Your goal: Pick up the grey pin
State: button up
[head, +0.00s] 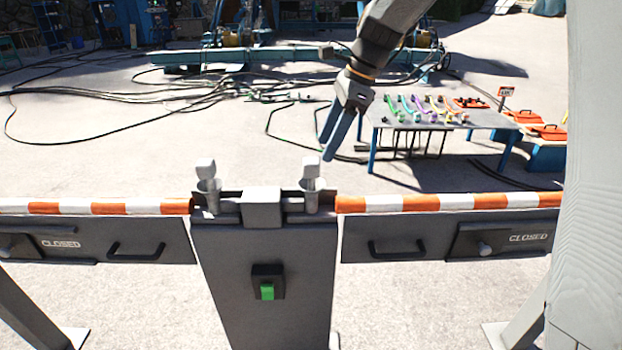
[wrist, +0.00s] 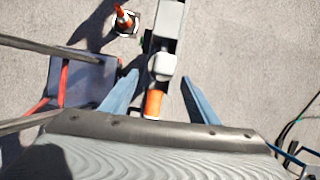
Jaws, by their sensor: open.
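Two pale grey pins with square heads stand upright at the top of the grey centre post in the head view: a left pin (head: 206,182) and a right pin (head: 311,184). My gripper (head: 328,146) is open and empty, pointing down just above the right pin in the picture. In the wrist view, a pale pin head (wrist: 162,65) shows between the two blue fingers of my gripper (wrist: 160,77). The fingers appear apart from it. I cannot tell the exact height gap.
Orange-and-white barrier bars (head: 435,202) run out from both sides of the post (head: 262,255), above panels marked CLOSED. A table (head: 480,120) with coloured tools stands behind at right. A cone (wrist: 125,20) is on the ground. Cables (head: 100,105) lie across the open ground.

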aim_at(312, 160)
jog(key=shift+m, duration=0.3)
jog(key=x, duration=0.2)
jog(key=a+p+x, duration=0.1)
jog(key=x, duration=0.1)
jog(key=p+x, duration=0.1)
jog(key=x, duration=0.2)
jog(key=shift+w+a+r, duration=0.15)
jog(key=shift+w+a, duration=0.1)
jog(key=shift+w, duration=0.1)
grip_shut()
